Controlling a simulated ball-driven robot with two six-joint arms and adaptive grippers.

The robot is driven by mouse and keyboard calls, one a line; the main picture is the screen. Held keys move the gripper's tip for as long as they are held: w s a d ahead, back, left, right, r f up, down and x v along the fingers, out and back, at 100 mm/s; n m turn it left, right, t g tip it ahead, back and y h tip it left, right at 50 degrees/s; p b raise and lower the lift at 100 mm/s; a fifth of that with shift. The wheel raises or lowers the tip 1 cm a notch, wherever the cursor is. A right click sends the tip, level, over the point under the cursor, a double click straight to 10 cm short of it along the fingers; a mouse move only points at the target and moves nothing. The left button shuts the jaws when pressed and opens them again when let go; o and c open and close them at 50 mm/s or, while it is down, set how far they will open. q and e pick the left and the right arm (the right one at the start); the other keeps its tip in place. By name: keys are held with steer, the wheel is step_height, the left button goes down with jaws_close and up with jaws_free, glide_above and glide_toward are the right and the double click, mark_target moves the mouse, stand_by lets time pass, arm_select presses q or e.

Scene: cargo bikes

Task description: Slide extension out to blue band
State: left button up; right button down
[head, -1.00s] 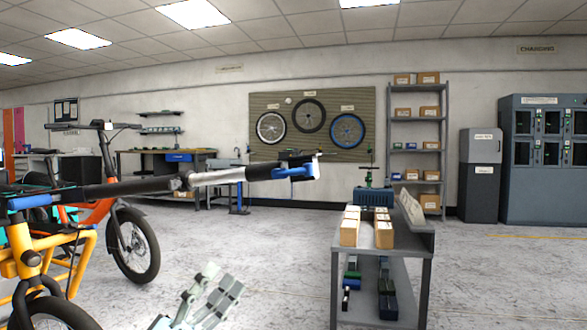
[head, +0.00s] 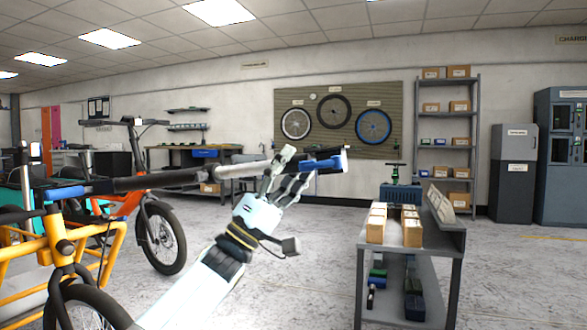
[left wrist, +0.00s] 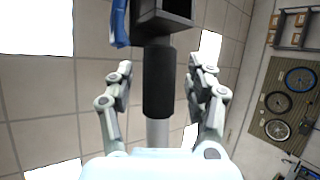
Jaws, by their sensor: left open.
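A long extension pole reaches right from the yellow cargo bike (head: 55,245). It has a dark outer tube (head: 150,183), a silver inner section (head: 237,171) and a dark end with a blue piece (head: 333,164). My left gripper (head: 287,172) is open at the pole near that end. In the left wrist view its two fingers (left wrist: 160,95) stand on either side of a black sleeve (left wrist: 158,80), apart from it. The silver section (left wrist: 158,133) shows below the sleeve, and a dark block (left wrist: 163,18) and a blue part (left wrist: 120,24) above. I cannot make out a blue band on the silver section.
A grey cart (head: 408,240) with boxes stands at the right. An orange bike (head: 125,200) stands behind the pole. Shelves (head: 447,130), cabinets (head: 514,170) and wheels on a panel (head: 333,111) line the back wall. The floor between is clear.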

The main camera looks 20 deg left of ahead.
arm_select(q)
steer(key=shift+w+d+r, duration=0.15)
steer(key=shift+r, duration=0.15)
jaws_close()
stand_by(0.4)
